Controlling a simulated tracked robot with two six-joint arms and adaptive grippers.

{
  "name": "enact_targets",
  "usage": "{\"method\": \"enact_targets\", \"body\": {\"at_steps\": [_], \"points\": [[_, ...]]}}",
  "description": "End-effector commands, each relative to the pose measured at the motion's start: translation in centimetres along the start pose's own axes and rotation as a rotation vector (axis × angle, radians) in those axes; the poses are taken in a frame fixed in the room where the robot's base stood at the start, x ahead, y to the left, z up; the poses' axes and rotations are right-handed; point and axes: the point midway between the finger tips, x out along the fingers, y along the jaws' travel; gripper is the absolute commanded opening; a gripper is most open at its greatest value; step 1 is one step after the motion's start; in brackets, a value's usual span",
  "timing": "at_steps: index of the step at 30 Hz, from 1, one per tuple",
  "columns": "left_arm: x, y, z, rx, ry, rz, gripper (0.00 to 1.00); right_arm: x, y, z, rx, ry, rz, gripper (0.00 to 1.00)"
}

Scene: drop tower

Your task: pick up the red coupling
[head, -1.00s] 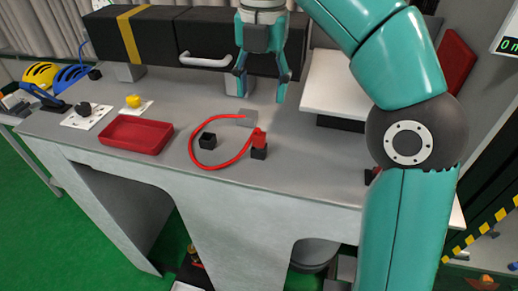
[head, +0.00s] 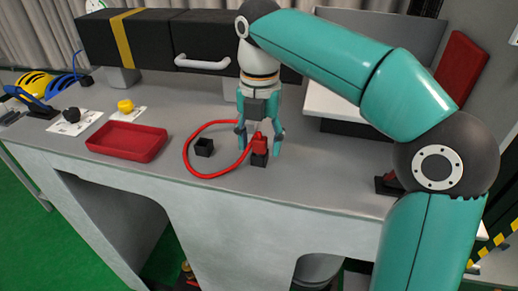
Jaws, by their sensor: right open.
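My right gripper (head: 259,149) points down at the coupling. Its fingers are open, one on the left and one on the right of the coupling in the picture. I cannot tell whether they touch it. My left gripper is not in view.
A long black case (head: 200,38) stands along the back. A white slab (head: 340,103) is at the right.

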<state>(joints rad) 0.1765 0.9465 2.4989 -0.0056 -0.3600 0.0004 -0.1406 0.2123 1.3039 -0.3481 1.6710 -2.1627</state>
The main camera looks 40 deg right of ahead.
Motion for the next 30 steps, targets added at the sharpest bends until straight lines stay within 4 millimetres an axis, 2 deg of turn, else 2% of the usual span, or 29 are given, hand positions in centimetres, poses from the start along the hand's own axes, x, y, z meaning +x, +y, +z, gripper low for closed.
{"method": "enact_targets", "body": {"at_steps": [7, 15, 16, 30], "points": [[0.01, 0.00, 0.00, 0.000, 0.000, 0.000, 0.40, 0.09, 0.03, -0.01, 0.000, 0.000, 0.001, 0.57], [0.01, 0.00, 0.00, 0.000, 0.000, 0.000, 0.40, 0.08, 0.07, -0.02, -0.001, 0.000, 0.001, 0.12], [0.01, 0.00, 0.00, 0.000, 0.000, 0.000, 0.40, 0.08, 0.07, -0.03, -0.001, 0.000, 0.001, 0.09], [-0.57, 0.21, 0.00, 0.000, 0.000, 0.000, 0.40, -0.52, 0.11, -0.04, -0.002, 0.000, 0.001, 0.09]]}}
